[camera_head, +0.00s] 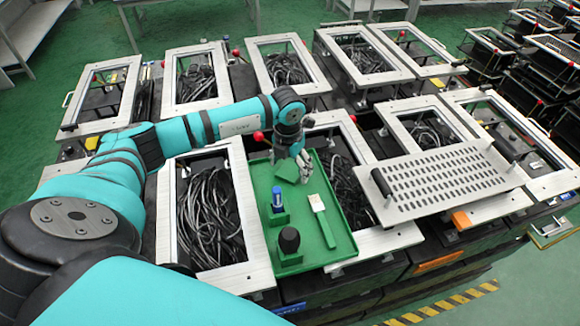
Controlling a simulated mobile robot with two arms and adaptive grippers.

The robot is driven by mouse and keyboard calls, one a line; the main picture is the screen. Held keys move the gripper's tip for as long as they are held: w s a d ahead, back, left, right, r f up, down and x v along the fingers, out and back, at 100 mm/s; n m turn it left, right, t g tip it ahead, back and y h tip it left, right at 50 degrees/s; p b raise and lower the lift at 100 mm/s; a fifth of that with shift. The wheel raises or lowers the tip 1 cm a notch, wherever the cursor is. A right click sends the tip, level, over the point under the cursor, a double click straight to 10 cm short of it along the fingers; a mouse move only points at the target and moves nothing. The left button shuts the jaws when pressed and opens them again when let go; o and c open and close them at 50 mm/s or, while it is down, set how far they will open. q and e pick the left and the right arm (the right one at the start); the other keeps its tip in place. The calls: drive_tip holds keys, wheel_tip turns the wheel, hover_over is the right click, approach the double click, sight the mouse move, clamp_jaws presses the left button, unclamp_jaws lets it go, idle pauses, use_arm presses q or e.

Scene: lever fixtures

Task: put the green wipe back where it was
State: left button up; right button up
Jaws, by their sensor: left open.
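A green tray (338,249) lies across the fixtures in the middle of the head view. The green wipe (286,188) appears as a flat green piece at the tray's back left, hard to tell from the tray floor. My left gripper (293,170) is open, pointing down just above and behind the wipe; its fingers partly hide the wipe's back edge. I cannot tell whether they touch it. My right gripper is not in view.
The tray also holds a blue-and-white bottle (277,197), a white brush-like tool (320,215) and a black knob-like item (289,240). A perforated metal plate (440,180) with a black handle lies to the right. Open framed boxes with black cables surround the tray.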

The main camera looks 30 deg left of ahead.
sight(289, 173)
use_arm(q)
wheel_tip(289, 173, up, 12)
drive_tip(key=b, duration=0.2)
drive_tip(key=shift+s+f+b, duration=0.2)
drive_tip(key=shift+s+b, duration=0.1)
drive_tip(key=shift+b, duration=0.05)
